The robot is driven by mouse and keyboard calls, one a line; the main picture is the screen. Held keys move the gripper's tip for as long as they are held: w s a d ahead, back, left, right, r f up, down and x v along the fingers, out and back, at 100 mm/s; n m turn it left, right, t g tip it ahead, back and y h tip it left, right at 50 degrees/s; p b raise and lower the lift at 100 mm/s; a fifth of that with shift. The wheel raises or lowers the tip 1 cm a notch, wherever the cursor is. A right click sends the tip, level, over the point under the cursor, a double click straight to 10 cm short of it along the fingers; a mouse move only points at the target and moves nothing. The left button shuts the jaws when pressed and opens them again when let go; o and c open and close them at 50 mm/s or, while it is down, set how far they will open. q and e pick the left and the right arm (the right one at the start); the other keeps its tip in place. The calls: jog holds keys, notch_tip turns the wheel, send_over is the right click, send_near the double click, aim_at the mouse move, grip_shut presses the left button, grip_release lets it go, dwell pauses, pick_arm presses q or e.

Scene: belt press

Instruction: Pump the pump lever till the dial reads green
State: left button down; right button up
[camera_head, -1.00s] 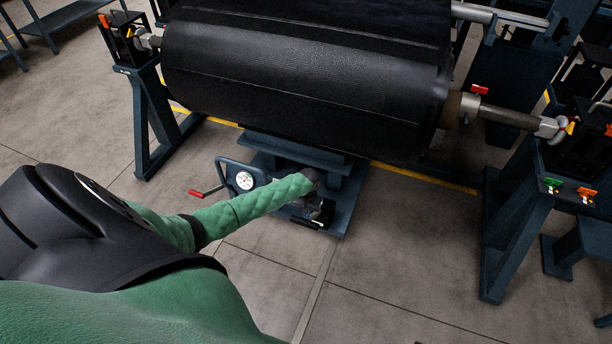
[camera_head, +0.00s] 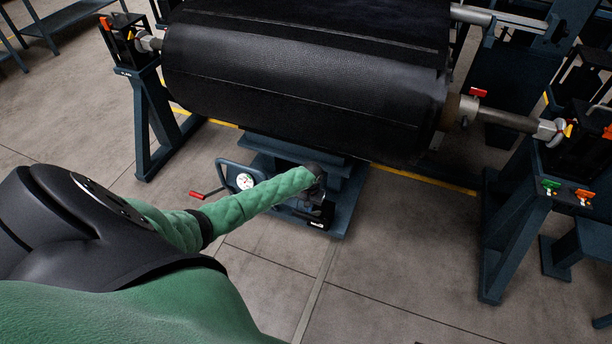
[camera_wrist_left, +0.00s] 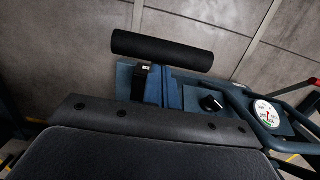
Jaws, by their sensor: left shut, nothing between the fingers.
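The belt press pump sits on a blue base (camera_head: 343,212) on the floor under the big black roll. Its dial (camera_head: 245,181) has a white face, and it also shows in the left wrist view (camera_wrist_left: 267,113); I cannot make out the needle reading for certain. In the left wrist view a black cylindrical grip (camera_wrist_left: 163,50), which looks like the pump lever's handle, lies crosswise ahead of my wrist. My left gripper (camera_head: 318,222) is shut and empty by the pump, partly hidden by its own wrist; I cannot tell whether it touches the lever. My right gripper is out of view.
The black roll (camera_head: 300,85) hangs close above the pump. A red-tipped handle (camera_head: 196,194) sticks out left of the dial. A black knob (camera_wrist_left: 212,103) is beside the dial in the wrist view. Blue stands (camera_head: 507,225) are at the right. The floor in front is clear.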

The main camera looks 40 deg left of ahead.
pick_arm(q)
jog(key=shift+w+a+r+p, duration=0.25)
jog(key=shift+w+r, duration=0.5)
jog(key=shift+w, duration=0.2)
jog(key=shift+w+a+r+p, duration=0.15)
jog(key=shift+w+a+r, duration=0.05)
jog(key=shift+w+r, duration=0.65)
jog(key=shift+w, duration=0.1)
jog(key=shift+f, duration=0.1)
